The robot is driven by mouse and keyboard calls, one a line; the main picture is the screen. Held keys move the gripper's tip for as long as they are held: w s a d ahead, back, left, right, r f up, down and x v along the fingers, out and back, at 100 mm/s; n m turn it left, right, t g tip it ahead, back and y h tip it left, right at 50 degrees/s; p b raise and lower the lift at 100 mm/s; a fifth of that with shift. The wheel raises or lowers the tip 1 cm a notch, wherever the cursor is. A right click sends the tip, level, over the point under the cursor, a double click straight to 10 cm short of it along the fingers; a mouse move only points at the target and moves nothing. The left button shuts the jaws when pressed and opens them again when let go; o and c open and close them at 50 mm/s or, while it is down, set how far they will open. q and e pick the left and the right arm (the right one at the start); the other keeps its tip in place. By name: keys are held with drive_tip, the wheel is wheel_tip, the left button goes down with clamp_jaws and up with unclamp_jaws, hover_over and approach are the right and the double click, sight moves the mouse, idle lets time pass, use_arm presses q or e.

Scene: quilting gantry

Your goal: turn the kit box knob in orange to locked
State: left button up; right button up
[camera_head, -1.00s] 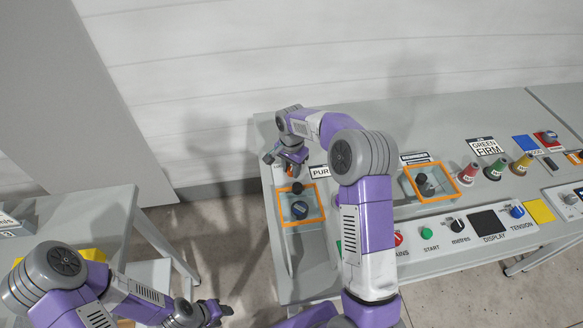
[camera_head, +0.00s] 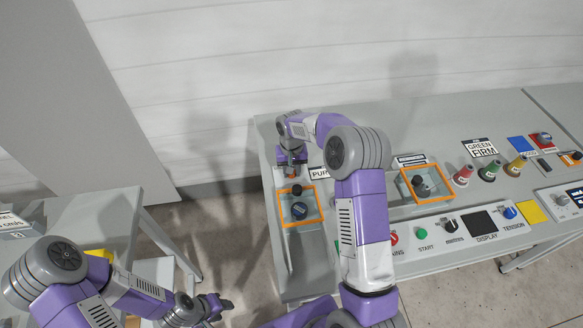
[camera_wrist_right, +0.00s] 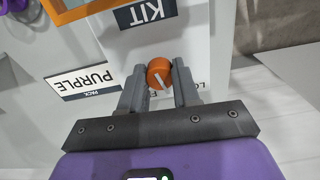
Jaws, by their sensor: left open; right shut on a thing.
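The orange kit box knob (camera_wrist_right: 159,72) has a white pointer line and shows in the right wrist view, on a pale surface below the KIT label (camera_wrist_right: 145,12). My right gripper (camera_wrist_right: 159,85) has one finger on each side of the knob and is shut on it. Lettering beside the knob is partly hidden by the fingers, so I cannot read its setting. In the head view my right gripper (camera_head: 291,172) is low at the table's left end, behind the near orange-framed tray (camera_head: 283,208). My left gripper (camera_head: 216,306) is open and empty at the lower left, away from the table.
A PURPLE label (camera_wrist_right: 86,81) lies beside the knob. A second orange-framed tray (camera_head: 408,199), colored cones (camera_head: 489,171) and a control panel (camera_head: 440,246) stand to the right. Another grey table (camera_head: 90,215) is at the left, with a gap between.

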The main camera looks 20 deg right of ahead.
drive_tip(key=shift+n+p, duration=0.35)
drive_tip(key=shift+n, duration=1.15)
drive_tip(key=o, duration=1.1)
drive_tip(key=shift+c, duration=0.2)
wheel_tip(320, 180, up, 8)
drive_tip(key=shift+f+p, duration=0.15)
drive_tip(key=shift+p, duration=0.5)
